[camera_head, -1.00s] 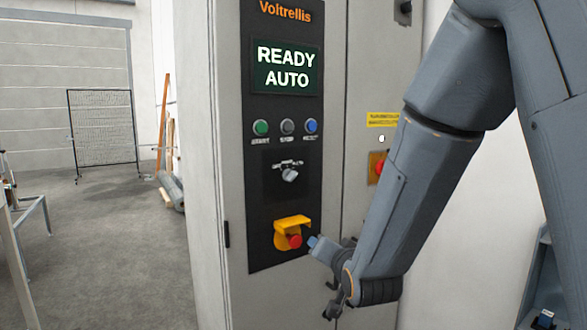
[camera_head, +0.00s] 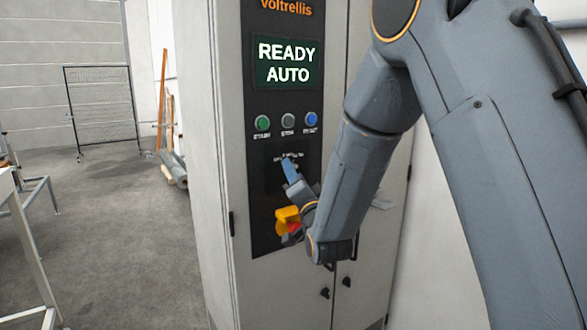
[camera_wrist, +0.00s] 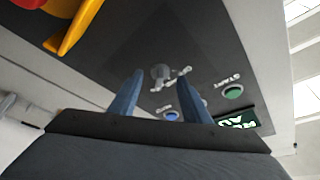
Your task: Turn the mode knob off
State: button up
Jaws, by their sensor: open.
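The mode knob (camera_wrist: 161,72) is a small grey knob on the dark control panel (camera_head: 268,185). In the wrist view it lies ahead of my gripper (camera_wrist: 158,88), between the lines of the two blue fingers and apart from them. My gripper is open and empty. In the head view my gripper (camera_head: 288,168) is in front of the knob and hides it; only part of the label above it shows. The display (camera_head: 287,63) reads READY AUTO.
Green (camera_head: 262,123), grey (camera_head: 287,121) and blue (camera_head: 311,119) buttons sit above the knob. A yellow guard (camera_head: 286,214) with a red button (camera_head: 294,228) sits just below, close to my wrist. The floor at left is clear near the cabinet (camera_head: 210,200).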

jog(key=shift+w+a+r, duration=0.1)
jog(key=shift+w, duration=0.35)
jog(key=shift+c, duration=0.3)
jog(key=c, duration=1)
jog(key=shift+o, duration=0.2)
